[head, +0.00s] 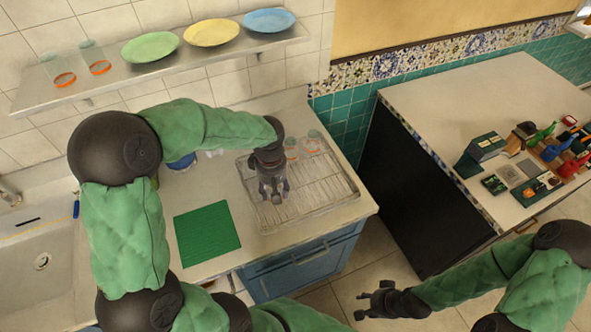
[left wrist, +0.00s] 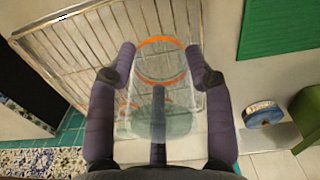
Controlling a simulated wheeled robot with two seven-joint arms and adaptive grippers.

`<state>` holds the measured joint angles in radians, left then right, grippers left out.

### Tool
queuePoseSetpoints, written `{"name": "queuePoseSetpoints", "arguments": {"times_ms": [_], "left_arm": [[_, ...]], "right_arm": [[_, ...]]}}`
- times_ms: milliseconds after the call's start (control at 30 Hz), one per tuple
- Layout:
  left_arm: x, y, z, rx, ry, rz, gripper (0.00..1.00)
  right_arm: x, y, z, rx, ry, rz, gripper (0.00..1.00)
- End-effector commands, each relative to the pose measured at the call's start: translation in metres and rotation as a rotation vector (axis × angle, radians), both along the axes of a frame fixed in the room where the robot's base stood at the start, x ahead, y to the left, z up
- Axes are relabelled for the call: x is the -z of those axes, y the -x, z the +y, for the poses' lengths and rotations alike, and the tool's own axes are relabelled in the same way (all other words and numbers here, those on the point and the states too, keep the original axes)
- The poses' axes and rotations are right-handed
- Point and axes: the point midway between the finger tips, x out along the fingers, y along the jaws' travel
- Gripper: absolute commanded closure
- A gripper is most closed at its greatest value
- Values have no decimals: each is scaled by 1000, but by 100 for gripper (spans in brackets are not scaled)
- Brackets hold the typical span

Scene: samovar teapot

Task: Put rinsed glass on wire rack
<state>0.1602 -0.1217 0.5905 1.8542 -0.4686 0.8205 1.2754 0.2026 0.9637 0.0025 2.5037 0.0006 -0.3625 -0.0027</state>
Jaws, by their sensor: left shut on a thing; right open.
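My left gripper (head: 275,195) points down over the wire rack (head: 335,190). In the left wrist view the left gripper (left wrist: 160,65) is shut around a clear glass (left wrist: 165,78) with an orange rim. The rim end faces away from the palm, toward the rack (left wrist: 75,60). I cannot tell whether the glass touches the wires. In the head view the gripper mostly hides this glass. Two other clear glasses with orange bands, the left one (head: 291,149) and the right one (head: 312,143), stand at the rack's back edge. My right gripper (head: 378,300) is open and empty, over the floor.
A green mat (head: 207,234) lies left of the rack, with the sink (head: 40,262) farther left. A wall shelf (head: 180,68) holds plates and two glasses. A counter (head: 470,110) with small boxes stands right, across a gap. The rack's right part is clear.

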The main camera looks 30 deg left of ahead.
Motion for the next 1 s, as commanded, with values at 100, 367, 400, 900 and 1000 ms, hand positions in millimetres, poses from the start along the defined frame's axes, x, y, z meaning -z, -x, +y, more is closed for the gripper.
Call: {"name": "queuePoseSetpoints", "arguments": {"times_ms": [100,367,400,900,1000], "left_arm": [[-15,21,22,-284,-2,0,77],[-31,58,50,-776,-6,1,77],[-32,62,53,-824,-7,2,77],[-7,17,33,-940,-8,5,77],[2,-1,25,-941,-8,5,77]], "right_arm": [[-13,0,0,0,0,1,57],[-28,0,0,0,0,0,57],[-29,0,0,0,0,0,57],[-26,0,0,0,0,0,57],[-26,0,0,0,0,0,57]]}}
